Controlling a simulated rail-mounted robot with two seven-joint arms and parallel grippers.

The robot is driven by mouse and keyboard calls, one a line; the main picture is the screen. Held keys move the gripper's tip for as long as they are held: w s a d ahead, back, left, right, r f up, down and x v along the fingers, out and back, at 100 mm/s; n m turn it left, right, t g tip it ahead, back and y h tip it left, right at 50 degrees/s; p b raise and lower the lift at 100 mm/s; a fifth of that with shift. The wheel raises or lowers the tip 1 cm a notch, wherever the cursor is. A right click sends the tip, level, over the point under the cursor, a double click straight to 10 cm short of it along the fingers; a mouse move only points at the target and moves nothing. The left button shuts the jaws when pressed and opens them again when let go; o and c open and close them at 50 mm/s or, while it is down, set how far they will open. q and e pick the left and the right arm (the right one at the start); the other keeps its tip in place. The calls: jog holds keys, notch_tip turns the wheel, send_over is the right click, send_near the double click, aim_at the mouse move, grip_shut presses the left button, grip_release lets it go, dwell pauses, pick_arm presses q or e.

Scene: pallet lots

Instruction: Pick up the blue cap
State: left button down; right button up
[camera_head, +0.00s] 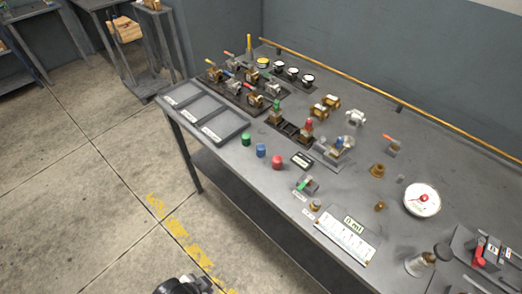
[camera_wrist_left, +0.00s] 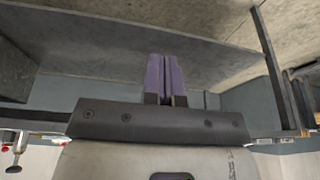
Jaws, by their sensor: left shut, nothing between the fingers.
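The blue cap (camera_head: 261,150) stands on the grey workbench (camera_head: 345,105) near its front edge in the head view. It sits between a green cap (camera_head: 246,138) and a red cap (camera_head: 278,161), apart from both. My left gripper (camera_wrist_left: 166,62) shows in its wrist view with its two purple fingers shut together and nothing between them. The blue cap is not recognisable in the wrist view. My right gripper is not seen in either view.
A grey three-part tray (camera_head: 243,127) lies behind the caps at the left. Valves on dark plates stand farther back. Floor in front of the bench is open.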

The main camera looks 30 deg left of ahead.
pick_arm(q)
jog(key=shift+a, duration=0.15)
jog(key=c, duration=1.5)
grip_release()
jog(key=o, duration=0.9)
